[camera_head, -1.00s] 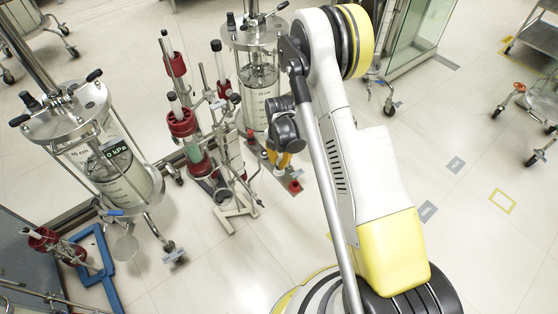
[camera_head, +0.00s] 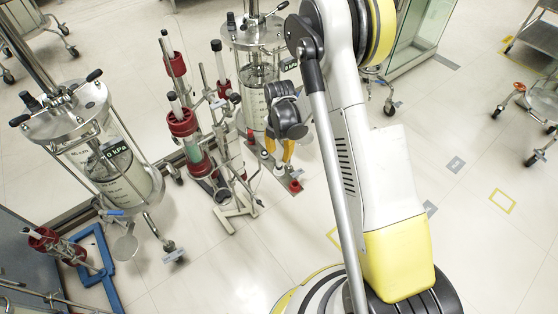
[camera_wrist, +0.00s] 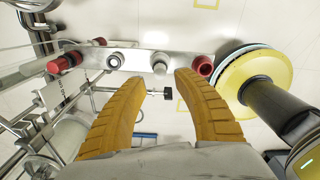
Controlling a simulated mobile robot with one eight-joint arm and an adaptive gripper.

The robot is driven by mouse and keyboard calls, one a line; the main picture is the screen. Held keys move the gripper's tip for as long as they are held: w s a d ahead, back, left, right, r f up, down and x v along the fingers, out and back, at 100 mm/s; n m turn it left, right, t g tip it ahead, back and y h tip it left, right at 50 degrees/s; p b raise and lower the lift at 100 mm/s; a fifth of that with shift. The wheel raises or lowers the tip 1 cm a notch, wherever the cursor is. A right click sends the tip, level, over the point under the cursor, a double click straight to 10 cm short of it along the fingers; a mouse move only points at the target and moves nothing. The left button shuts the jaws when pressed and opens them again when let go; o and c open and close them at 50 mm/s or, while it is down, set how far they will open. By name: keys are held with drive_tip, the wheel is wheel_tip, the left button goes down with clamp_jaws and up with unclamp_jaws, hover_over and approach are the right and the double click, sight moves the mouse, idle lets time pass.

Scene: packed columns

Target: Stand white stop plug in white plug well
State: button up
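A grey metal plate carries a row of red and white fittings. In the wrist view, a pale, short cylinder (camera_wrist: 159,64), apparently the white stop plug, is on the plate just beyond the gap between my fingertips.
A red cylinder (camera_wrist: 64,62) and a red ring with a dark hole (camera_wrist: 202,67) are at the plate's ends. Red-capped columns (camera_head: 187,130) and a clear vessel (camera_head: 257,85) stand close to my gripper. Floor to the right is mostly free.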

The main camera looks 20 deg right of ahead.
wheel_tip(320, 180, up, 6)
drive_tip(key=shift+r, duration=0.15)
idle(0.5)
wheel_tip(320, 180, up, 9)
drive_tip(key=m+t, duration=0.1)
drive_tip(key=m, duration=0.3)
hover_over(279, 160)
drive_tip(key=s, duration=0.2)
drive_tip(key=s+a+r+m+t, duration=0.2)
drive_tip(key=s+r+m, duration=0.45)
drive_tip(key=r, duration=0.25)
drive_tip(key=s+r+m+t, duration=0.2)
drive_tip(key=s+r+m, duration=0.1)
drive_tip(key=s+m, duration=0.3)
drive_tip(key=s+r+m+t, duration=0.2)
drive_tip(key=s+r+m, duration=0.1)
drive_tip(key=s+m, duration=0.4)
drive_tip(key=shift+a+m, duration=0.45)
drive_tip(key=shift+m, duration=0.1)
